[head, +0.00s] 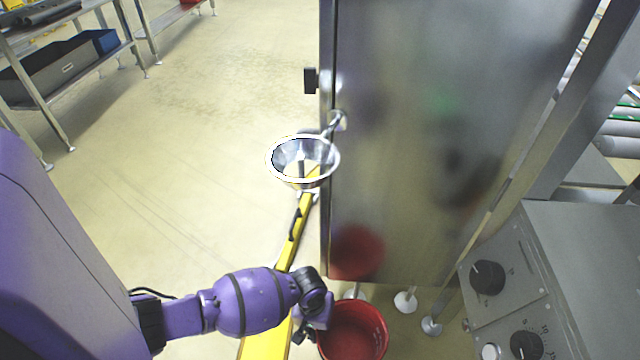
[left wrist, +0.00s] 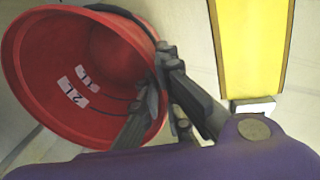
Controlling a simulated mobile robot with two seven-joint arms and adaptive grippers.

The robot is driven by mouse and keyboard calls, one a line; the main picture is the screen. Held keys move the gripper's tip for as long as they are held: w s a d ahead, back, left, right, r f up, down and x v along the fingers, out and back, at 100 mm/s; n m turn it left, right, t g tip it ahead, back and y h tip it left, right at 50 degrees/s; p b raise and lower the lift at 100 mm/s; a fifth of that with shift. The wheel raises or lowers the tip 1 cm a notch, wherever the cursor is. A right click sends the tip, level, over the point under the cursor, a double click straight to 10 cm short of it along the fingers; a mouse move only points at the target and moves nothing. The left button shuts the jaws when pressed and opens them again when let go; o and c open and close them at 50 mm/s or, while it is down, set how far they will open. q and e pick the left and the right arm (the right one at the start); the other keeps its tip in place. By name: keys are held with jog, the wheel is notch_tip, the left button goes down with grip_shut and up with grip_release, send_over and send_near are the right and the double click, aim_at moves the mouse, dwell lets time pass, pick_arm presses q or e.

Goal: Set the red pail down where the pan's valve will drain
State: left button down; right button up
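The red pail (head: 353,331) is low in the head view, in front of the steel cabinet, its open top facing up. In the left wrist view the pail (left wrist: 62,48) shows its red inside with white labels. My left gripper (head: 312,327) is at the pail's left rim. In the left wrist view its dark fingers (left wrist: 156,84) lie on either side of the rim and look closed on it. I cannot tell whether the pail touches the floor. A round steel bowl (head: 280,178) sits by a small fitting (head: 336,120) on the cabinet's side. I cannot make out which part is the pan's valve. My right gripper is not in view.
The tall steel cabinet (head: 430,130) stands on round feet (head: 405,301). A yellow bar (head: 303,218) runs from under the bowl past my left arm. A grey control panel with black knobs (head: 488,278) is at right. Shelving (head: 45,105) stands far left. Open floor lies left of the cabinet.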

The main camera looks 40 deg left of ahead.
pick_arm(q)
notch_tip(320, 180, down, 3)
jog(key=shift+f+b, duration=0.1)
jog(key=shift+b, duration=0.5)
jog(key=c, duration=2.1)
grip_release()
jog(key=shift+o, duration=0.6)
